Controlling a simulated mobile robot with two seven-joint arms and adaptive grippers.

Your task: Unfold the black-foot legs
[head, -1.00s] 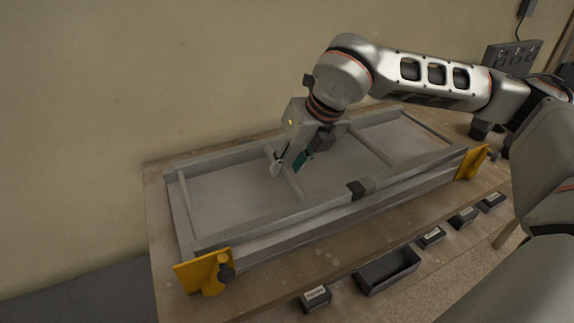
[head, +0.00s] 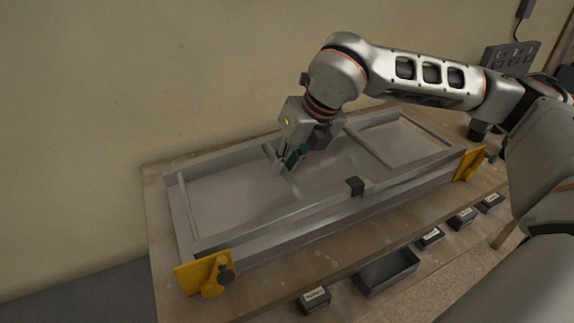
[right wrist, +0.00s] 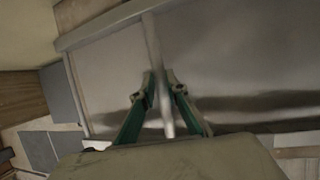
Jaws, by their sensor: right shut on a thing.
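A grey folding table lies underside up on the wooden bench, its pale panel inside a grey rim (head: 240,158). The folded legs lie along it as grey bars, and a black foot (head: 355,186) shows at the front long rail, near the middle. My right gripper (head: 286,170) reaches down over the panel, left of the middle, and is shut on a grey crossbar (head: 294,187). In the right wrist view, the green-backed fingers (right wrist: 163,88) stand either side of this crossbar (right wrist: 153,45). The fingertips partly hide the bar. My left gripper is not in view.
Yellow brackets stand at the table's front left (head: 205,274) and front right (head: 470,163) corners. An open dark tray (head: 387,272) and several small labelled boxes lie along the bench front. The wall is close behind. My right arm spans the upper right.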

